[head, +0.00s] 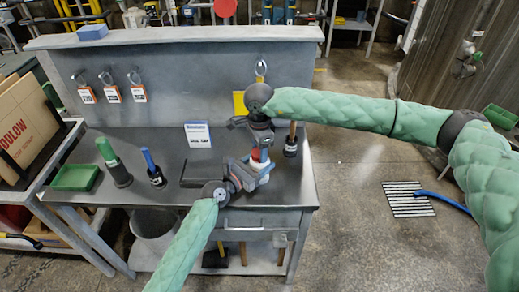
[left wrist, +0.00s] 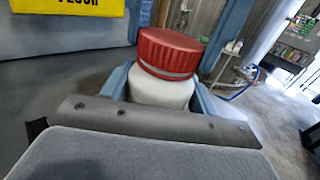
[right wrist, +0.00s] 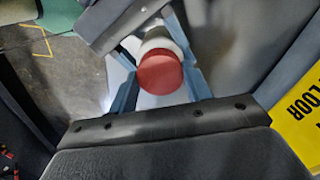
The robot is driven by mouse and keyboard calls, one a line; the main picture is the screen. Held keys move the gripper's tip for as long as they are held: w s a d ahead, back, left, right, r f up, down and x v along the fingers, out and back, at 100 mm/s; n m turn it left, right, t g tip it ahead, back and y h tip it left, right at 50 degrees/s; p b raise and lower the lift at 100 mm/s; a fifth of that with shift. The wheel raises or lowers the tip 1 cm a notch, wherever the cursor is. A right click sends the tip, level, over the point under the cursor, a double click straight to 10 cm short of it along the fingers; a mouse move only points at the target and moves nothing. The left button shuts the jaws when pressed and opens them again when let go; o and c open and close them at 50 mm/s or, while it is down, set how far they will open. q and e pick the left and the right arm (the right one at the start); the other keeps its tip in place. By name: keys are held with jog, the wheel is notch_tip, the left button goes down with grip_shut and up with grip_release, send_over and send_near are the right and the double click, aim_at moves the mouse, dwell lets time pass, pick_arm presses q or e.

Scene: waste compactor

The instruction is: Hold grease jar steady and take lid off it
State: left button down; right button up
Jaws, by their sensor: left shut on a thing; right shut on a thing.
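The white grease jar (left wrist: 160,92) has a red ribbed lid (left wrist: 168,52) sitting on its top, with a thin silver band under it. My left gripper (head: 252,173) is shut on the jar body, a blue finger on each side. My right gripper (head: 260,143) comes from above and is shut on the lid. In the right wrist view the lid (right wrist: 160,72) shows as a red disc between the blue fingers. In the head view the grippers hide much of the jar. I see no gap between lid and jar.
The grey workbench (head: 150,190) lies below. It holds a green tray (head: 75,177), a green-topped container (head: 113,165), a holder with a blue handle (head: 154,172) and a white sign card (head: 198,134). A grey back panel (head: 190,80) stands behind. Open floor lies to the right.

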jog(key=n, duration=0.4)
jog(key=shift+w+d, duration=0.1)
jog(key=shift+r, duration=0.25)
dwell(0.4)
jog(key=shift+r, duration=0.35)
jog(key=shift+r, duration=0.55)
jog(key=shift+r, duration=1.95)
pick_arm(q)
jog(key=shift+c, duration=1.6)
grip_release()
